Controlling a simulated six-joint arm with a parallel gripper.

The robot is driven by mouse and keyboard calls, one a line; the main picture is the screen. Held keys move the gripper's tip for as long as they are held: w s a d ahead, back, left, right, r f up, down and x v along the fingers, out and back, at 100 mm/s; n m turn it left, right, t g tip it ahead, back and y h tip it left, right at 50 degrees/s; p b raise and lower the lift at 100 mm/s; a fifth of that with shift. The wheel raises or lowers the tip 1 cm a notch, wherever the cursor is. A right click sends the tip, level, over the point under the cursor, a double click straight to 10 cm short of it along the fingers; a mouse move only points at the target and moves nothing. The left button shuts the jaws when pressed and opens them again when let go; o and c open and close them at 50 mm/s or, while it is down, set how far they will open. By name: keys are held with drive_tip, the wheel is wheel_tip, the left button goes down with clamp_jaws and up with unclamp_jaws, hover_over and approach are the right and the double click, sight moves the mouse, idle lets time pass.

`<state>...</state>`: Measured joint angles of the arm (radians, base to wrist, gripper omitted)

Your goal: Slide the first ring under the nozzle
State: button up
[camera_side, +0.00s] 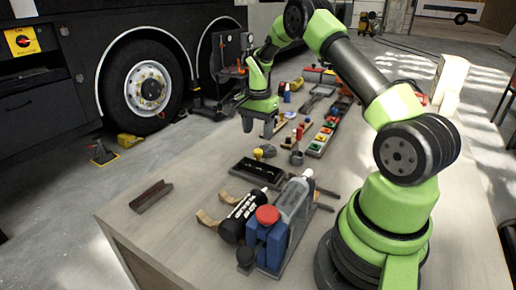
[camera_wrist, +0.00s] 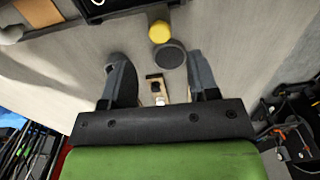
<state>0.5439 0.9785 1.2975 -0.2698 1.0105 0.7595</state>
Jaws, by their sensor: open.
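My gripper (camera_side: 258,126) hangs above the far part of the workbench, pointing down. In the wrist view its two fingers (camera_wrist: 156,60) are spread apart, with nothing gripped. A small pale-and-black piece (camera_wrist: 154,86) shows between the fingers, below them. A round dark grey disc or cup (camera_wrist: 170,54) lies just beyond it, close to the right finger. A small yellow round piece (camera_wrist: 160,32) is beside the disc; it also shows near the gripper in the side view (camera_side: 258,153). I cannot tell which piece is the first ring, and I cannot make out the nozzle.
A black tray (camera_side: 236,170) lies nearer the bench front. Several coloured parts (camera_side: 320,140) line the bench to the right. A dark metal channel (camera_side: 151,196) lies at left, with bare bench around it.

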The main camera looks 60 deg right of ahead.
sight(258, 150)
wheel_tip(258, 150, down, 6)
drive_tip(key=shift+f, duration=0.25)
drive_tip(key=shift+c, duration=0.5)
